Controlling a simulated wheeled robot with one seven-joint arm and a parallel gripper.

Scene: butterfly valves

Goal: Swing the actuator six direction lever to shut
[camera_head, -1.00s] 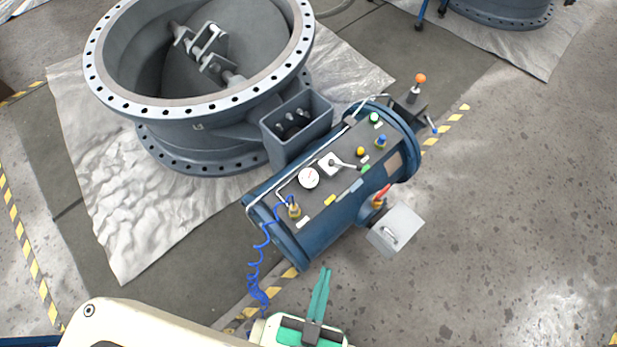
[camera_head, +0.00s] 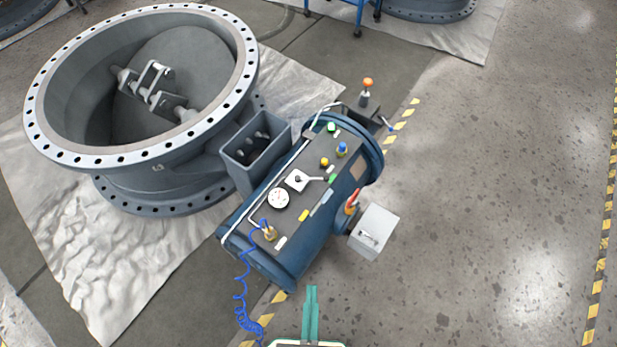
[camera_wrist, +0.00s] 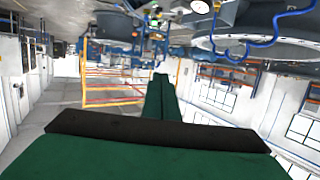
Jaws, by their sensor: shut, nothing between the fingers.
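The blue actuator cylinder (camera_head: 310,190) lies beside the large grey valve (camera_head: 150,110). Its top panel carries a small lever (camera_head: 312,179) on a white square plate, with the handle pointing right toward a green mark. A round white gauge (camera_head: 278,198) sits left of the lever. My gripper (camera_head: 312,290) is at the bottom of the head view, in front of the actuator and apart from it. Its green fingers are shut and empty. In the wrist view the gripper (camera_wrist: 161,78) points into the hall, which appears upside down. I cannot read any number on the actuator.
A grey box (camera_head: 374,232) and a red-handled valve (camera_head: 353,200) stick out on the actuator's near right side. An orange-knobbed lever (camera_head: 368,84) stands at its far end. A coiled blue hose (camera_head: 241,295) hangs at its left end. The floor to the right is clear.

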